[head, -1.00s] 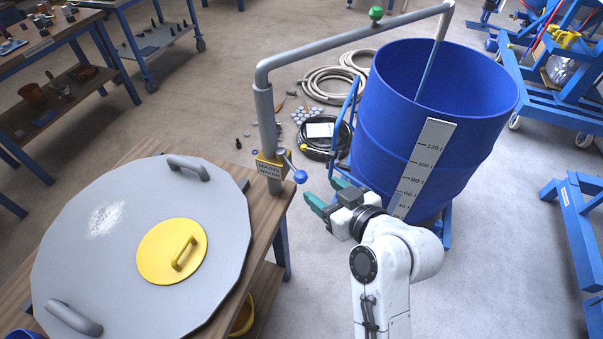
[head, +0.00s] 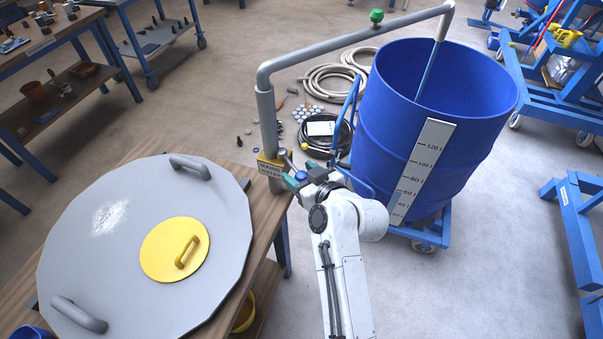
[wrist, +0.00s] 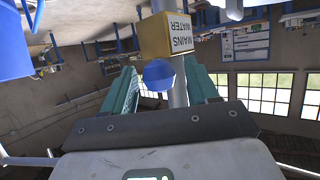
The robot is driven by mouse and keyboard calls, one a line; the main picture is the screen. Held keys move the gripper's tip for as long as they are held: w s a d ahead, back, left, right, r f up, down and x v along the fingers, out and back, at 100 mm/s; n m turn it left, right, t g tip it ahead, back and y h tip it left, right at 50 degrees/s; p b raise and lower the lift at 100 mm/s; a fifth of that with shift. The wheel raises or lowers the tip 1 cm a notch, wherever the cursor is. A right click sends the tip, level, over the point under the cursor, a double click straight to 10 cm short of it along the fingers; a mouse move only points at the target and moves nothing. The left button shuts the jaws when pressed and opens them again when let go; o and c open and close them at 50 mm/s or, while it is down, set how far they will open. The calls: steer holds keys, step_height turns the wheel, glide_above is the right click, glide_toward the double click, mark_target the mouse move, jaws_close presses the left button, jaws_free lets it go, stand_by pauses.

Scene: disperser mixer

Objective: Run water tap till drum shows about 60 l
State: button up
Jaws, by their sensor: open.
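The water tap is a yellow MAINS WATER block (head: 272,166) on a grey standpipe (head: 267,122), with a short lever ending in a blue knob (head: 301,176). My gripper (wrist: 162,84) is open, its teal fingers on either side of the blue knob in the wrist view; contact cannot be told. The blue drum (head: 385,130) stands to the right with a white litre scale (head: 428,150). A bluish strip shows beside its lowest marks, up to around 60; whether this is the level is unclear. A pale blue streak (head: 430,70) runs from the spout into the drum.
A bench with a large grey lid (head: 95,265) and yellow hatch (head: 160,265) lies left of my arm. Coiled hoses (head: 335,85) lie on the floor behind the standpipe. Blue frames (head: 575,220) stand at right. Floor between drum and right frames is clear.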

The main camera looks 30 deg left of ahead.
jaws_close()
stand_by(0.5)
